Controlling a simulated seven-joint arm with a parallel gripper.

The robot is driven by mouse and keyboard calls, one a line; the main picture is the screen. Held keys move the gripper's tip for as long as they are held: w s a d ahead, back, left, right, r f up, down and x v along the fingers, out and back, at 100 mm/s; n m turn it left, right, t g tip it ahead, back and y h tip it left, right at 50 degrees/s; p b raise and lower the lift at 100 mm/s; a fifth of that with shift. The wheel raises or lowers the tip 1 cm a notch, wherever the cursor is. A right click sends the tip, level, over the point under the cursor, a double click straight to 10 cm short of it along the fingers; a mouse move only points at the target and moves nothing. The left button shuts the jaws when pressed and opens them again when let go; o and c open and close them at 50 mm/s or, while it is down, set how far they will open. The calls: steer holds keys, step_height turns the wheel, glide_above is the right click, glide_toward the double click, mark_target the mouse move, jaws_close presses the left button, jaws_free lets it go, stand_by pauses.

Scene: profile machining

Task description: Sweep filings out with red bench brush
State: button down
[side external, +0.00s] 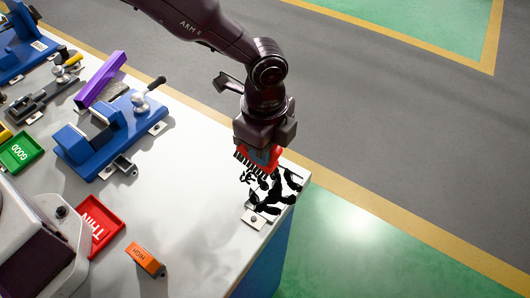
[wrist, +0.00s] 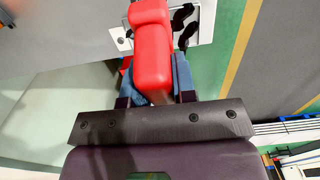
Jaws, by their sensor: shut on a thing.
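My gripper (side external: 262,146) is shut on the red bench brush (side external: 268,158), low over the near right corner of the bench. The brush's black bristles point down and left, at the edge of the dark filings (side external: 278,190); I cannot tell whether they touch. The filings lie scattered as curled black pieces at the corner. In the wrist view the brush's red body (wrist: 152,60) sits between my gripper's fingers (wrist: 156,96) and hides much of the corner. Some filings (wrist: 184,20) show beside it there.
A small metal plate (side external: 254,219) sits at the bench corner. An orange block (side external: 144,259) and red tray (side external: 103,222) lie left. Farther back are a blue vise (side external: 92,155), a purple profile (side external: 98,84) and a green tray (side external: 18,151). The white bench middle is clear.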

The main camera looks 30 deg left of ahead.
steer(key=shift+r, duration=1.05)
steer(key=a+r+h, duration=0.1)
steer(key=a, duration=0.1)
steer(key=a+r+h, duration=0.2)
steer(key=a+r, duration=0.1)
steer(key=shift+a+r, duration=0.1)
steer(key=shift+a, duration=0.2)
steer(key=shift+f, duration=2.5)
steer(key=shift+r, duration=0.1)
